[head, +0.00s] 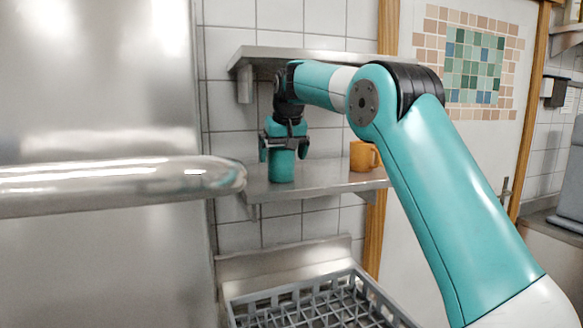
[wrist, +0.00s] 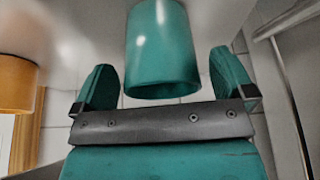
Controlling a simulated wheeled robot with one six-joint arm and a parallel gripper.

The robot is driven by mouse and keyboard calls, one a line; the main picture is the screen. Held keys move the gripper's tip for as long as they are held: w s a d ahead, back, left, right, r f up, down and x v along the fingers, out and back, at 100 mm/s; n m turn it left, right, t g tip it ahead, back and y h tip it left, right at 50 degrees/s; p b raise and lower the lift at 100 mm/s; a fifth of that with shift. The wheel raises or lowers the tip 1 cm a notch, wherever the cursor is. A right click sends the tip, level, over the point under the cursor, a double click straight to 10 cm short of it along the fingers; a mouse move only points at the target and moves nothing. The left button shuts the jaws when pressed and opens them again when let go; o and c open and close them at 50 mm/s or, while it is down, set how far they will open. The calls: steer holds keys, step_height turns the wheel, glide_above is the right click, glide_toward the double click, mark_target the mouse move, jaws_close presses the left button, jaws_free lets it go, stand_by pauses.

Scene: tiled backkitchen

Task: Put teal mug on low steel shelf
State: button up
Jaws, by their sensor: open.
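The teal mug (head: 281,168) stands upright on the low steel shelf (head: 325,180), towards its left part. My gripper (head: 284,148) hangs over the mug from above, with one finger on each side of its upper part. In the wrist view the teal mug (wrist: 163,50) shows between the two spread fingers of my gripper (wrist: 165,82), with a gap on both sides. My gripper is open and holds nothing. No handle of the teal mug can be made out.
An orange mug (head: 362,157) stands on the same shelf to the right. An upper steel shelf (head: 330,56) runs close above my wrist. A grey dish rack (head: 315,308) is below. A large steel door handle (head: 120,184) juts in at left. Shelf between the mugs is clear.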

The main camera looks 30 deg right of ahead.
steer(key=s+a+b, duration=0.2)
steer(key=s+b, duration=0.3)
steer(key=s, duration=0.5)
steer(key=s+a+f+n+g+y, duration=0.1)
steer(key=s+a+f+n, duration=0.2)
steer(key=s+a+f, duration=0.3)
steer(key=s+a+f+n+g+y, duration=0.2)
steer(key=s+a+f, duration=0.4)
steer(key=s, duration=0.9)
steer(key=s+a+f+n+g+y, duration=0.1)
steer(key=s+a+f+n, duration=0.3)
steer(key=s, duration=0.7)
steer(key=a+f+y, duration=0.1)
steer(key=a+f, duration=0.1)
steer(key=a, duration=0.1)
steer(key=shift+s+a+f, duration=0.35)
steer(key=shift+a, duration=0.05)
